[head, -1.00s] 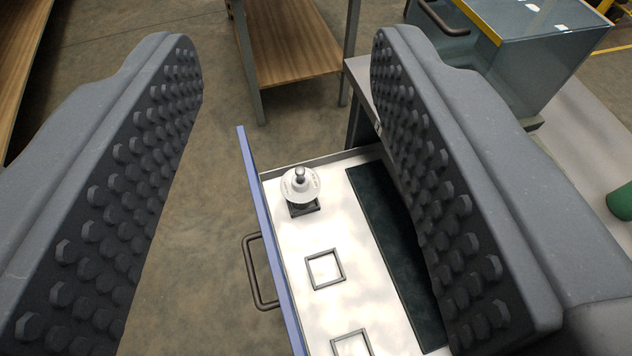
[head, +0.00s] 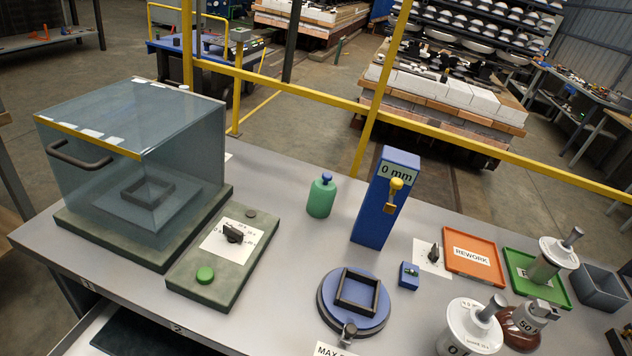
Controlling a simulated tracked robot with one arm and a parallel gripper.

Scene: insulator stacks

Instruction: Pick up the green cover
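A see-through blue-green box-shaped cover (head: 105,190) is at the left of the grey workbench. It has a dark bar handle (head: 78,157) on its near left face and a yellow strip along the top's front edge. It stands on a dark green base plate (head: 125,247), and a dark square frame (head: 147,193) shows through it. No other cover is visible. My gripper is not in this view.
Right of the cover is a control panel (head: 205,255) with a knob and green button. A green bottle (head: 321,196), blue 0 mm gauge (head: 376,222), round blue fixture (head: 330,312), orange REWORK tray (head: 470,252) and white insulator (head: 470,328) crowd the bench. A yellow rail (head: 330,97) runs behind.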

